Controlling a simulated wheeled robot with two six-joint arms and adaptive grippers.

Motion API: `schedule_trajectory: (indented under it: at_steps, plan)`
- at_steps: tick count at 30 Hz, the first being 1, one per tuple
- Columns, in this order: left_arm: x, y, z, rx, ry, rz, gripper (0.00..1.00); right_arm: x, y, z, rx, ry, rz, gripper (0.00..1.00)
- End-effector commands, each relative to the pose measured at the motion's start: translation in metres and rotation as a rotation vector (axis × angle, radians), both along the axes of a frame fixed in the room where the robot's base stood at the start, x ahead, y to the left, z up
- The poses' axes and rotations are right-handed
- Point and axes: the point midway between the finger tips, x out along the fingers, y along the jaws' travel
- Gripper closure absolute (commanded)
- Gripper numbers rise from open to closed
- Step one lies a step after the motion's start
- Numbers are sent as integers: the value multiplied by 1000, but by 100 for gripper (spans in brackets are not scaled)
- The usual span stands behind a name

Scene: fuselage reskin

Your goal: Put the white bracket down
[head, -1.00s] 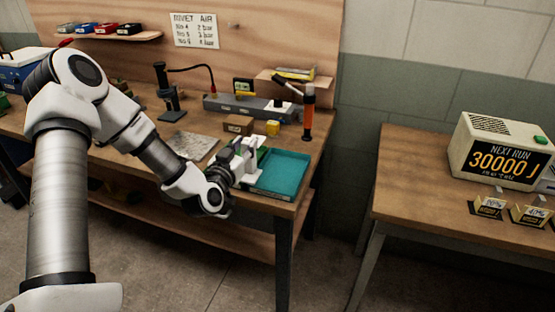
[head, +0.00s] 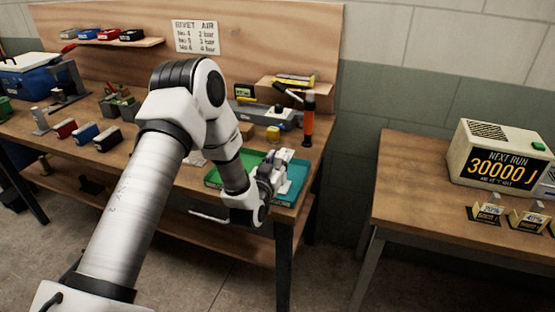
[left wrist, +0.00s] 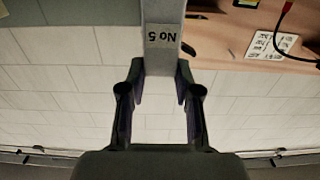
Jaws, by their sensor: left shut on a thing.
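My left gripper (head: 276,172) is over the teal tray (head: 301,178) near the bench's front right corner. It is shut on a pale grey-white bracket (left wrist: 162,12), which extends from between the fingertips in the left wrist view and bears a "No 5" label. In the head view the gripper and arm partly hide the bracket and tray. I cannot tell whether the bracket touches the tray. My right gripper is not in view.
A green tray (head: 212,179) adjoins the teal one on the left, partly behind my arm. An orange-and-black tool (head: 309,118) stands behind the trays, with a yellow block (head: 273,133) nearby. Red, blue and black boxes (head: 85,134) sit left on the bench.

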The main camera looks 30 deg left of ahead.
Motion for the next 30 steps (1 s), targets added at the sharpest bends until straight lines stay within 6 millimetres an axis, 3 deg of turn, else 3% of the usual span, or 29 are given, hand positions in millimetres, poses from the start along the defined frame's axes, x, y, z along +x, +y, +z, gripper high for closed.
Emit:
schedule_trajectory:
  at_steps: [1, 3, 14, 17, 27, 30]
  plan:
    - [0, 0, -3, 0, 0, 0, 64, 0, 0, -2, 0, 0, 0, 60]
    - [0, 0, -1, 0, 0, 0, 42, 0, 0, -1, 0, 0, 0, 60]
    - [-1, 0, 3, 0, 1, 0, 42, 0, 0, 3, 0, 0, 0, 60]
    - [-15, -3, -1, -2, 3, 0, 42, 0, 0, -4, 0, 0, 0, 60]
    - [-97, -24, -2, -2, 4, 0, 42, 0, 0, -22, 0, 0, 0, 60]
    - [-111, -27, -1, -1, 2, 0, 42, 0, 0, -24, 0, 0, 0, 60]
